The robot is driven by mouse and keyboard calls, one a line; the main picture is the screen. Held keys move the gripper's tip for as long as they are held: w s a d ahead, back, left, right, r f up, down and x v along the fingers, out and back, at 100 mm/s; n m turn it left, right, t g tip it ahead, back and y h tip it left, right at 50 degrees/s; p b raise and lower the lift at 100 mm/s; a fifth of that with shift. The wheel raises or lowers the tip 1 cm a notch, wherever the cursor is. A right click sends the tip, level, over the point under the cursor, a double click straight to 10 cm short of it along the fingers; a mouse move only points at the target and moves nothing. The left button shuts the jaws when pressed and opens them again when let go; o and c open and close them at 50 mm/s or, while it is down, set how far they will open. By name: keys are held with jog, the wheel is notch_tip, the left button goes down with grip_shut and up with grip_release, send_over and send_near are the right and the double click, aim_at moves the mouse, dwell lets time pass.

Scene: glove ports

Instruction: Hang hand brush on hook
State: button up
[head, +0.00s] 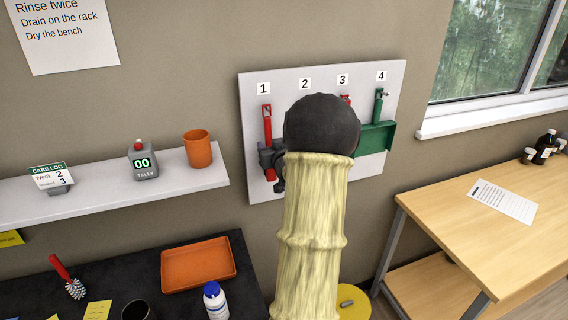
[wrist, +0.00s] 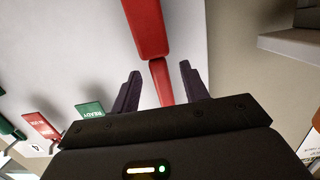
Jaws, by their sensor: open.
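The red hand brush (head: 267,122) stands upright against the white board (head: 255,185), under number 1. Its handle end is near the label. In the wrist view the red brush (wrist: 146,28) runs from the top edge down between the fingers, with a wider part and a narrower part. My gripper (head: 271,158) is at its lower half, and in the wrist view my gripper (wrist: 159,88) has a finger on each side of it, with gaps. The jaws are open. The hook under number 1 is too small to make out. My sleeved arm hides the board under number 2.
A green dustpan-like tool (head: 376,138) hangs under number 4, with a partly hidden red item beside it under 3. A shelf (head: 110,190) holds an orange cup (head: 197,149) and a tally counter (head: 143,161). A red-handled bristle brush (head: 69,279) lies on the dark bench.

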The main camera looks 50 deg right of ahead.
jog(key=b+v, duration=0.4)
jog(key=v, duration=1.1)
jog(key=shift+s, duration=0.15)
jog(key=shift+a, duration=0.15)
jog(key=w+a+f+n+g+y, duration=0.1)
jog(key=w+a+f+g+y, duration=0.15)
jog(key=a+f, duration=0.5)
jog(key=w+a+f+n+g+y, duration=0.1)
jog(key=w+a+f+g+y, duration=0.2)
jog(key=a, duration=0.7)
jog(key=s+a+f+n+g+y, duration=0.1)
jog(key=s+a+f+n+g, duration=0.1)
jog(key=a, duration=0.7)
jog(key=s+a+f+n+g+y, duration=0.1)
jog(key=s+a+f+g, duration=0.3)
jog(key=a, duration=0.5)
jog(key=s+f, duration=0.1)
jog(key=s, duration=0.1)
jog(key=shift+s+a+f+n, duration=0.2)
jog(key=shift+s+n, duration=0.1)
jog(key=shift+n, duration=0.1)
